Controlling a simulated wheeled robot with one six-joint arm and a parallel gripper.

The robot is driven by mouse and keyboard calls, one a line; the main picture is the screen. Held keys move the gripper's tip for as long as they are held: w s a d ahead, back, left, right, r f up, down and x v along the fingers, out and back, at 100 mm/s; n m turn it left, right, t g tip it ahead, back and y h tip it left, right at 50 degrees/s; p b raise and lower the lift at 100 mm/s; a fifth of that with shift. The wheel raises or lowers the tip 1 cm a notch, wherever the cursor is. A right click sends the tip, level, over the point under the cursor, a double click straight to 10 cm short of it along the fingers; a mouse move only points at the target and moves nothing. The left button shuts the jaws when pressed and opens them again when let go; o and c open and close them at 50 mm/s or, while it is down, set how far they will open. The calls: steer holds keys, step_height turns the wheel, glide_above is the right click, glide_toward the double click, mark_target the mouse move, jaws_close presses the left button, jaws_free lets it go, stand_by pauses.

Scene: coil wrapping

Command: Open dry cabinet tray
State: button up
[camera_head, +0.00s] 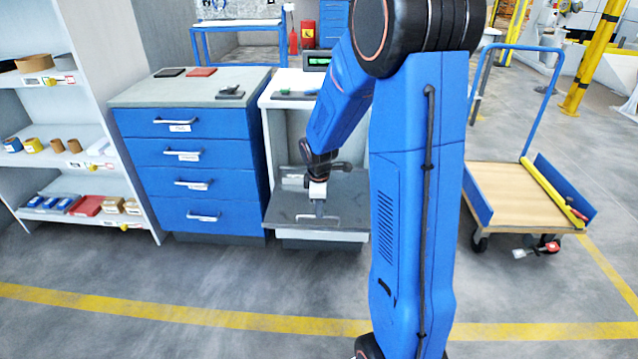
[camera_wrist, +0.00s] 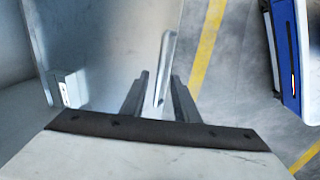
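The dry cabinet (camera_head: 282,125) stands right of the blue drawer unit. Its dark grey tray panel (camera_head: 345,195) juts out at the front, low down, with a light handle (camera_head: 303,217) near its front edge. In the wrist view the panel (camera_wrist: 100,40) is a pale flat surface and the handle (camera_wrist: 167,60) is a slim bar. My gripper (camera_head: 318,208) is above the panel, at the handle. In the wrist view its fingers (camera_wrist: 160,82) are apart, one on each side of the bar. I see a gap on the left; contact on the right is unclear.
The blue drawer unit (camera_head: 190,155) stands close on the left, with shelves (camera_head: 60,130) beyond it. A flatbed cart (camera_head: 510,195) with a blue handle is on the right. The floor in front is clear, crossed by a yellow line (camera_head: 180,309).

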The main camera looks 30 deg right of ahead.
step_height(320, 180, up, 14)
steer(key=s+a, duration=0.1)
steer(key=s, duration=0.1)
steer(key=shift+a, duration=0.3)
steer(key=shift+s, duration=0.15)
steer(key=s+a+r+m+t, duration=0.1)
steer(key=s+a+r+m, duration=0.1)
steer(key=s, duration=0.7)
steer(key=s+a+r+m+t, duration=0.1)
steer(key=s+a+r+m, duration=0.1)
steer(key=s+a+m, duration=0.3)
steer(key=s+a+r+m+t+y, duration=0.1)
steer(key=s+a+m, duration=0.3)
steer(key=s, duration=0.9)
steer(key=shift+v, duration=0.9)
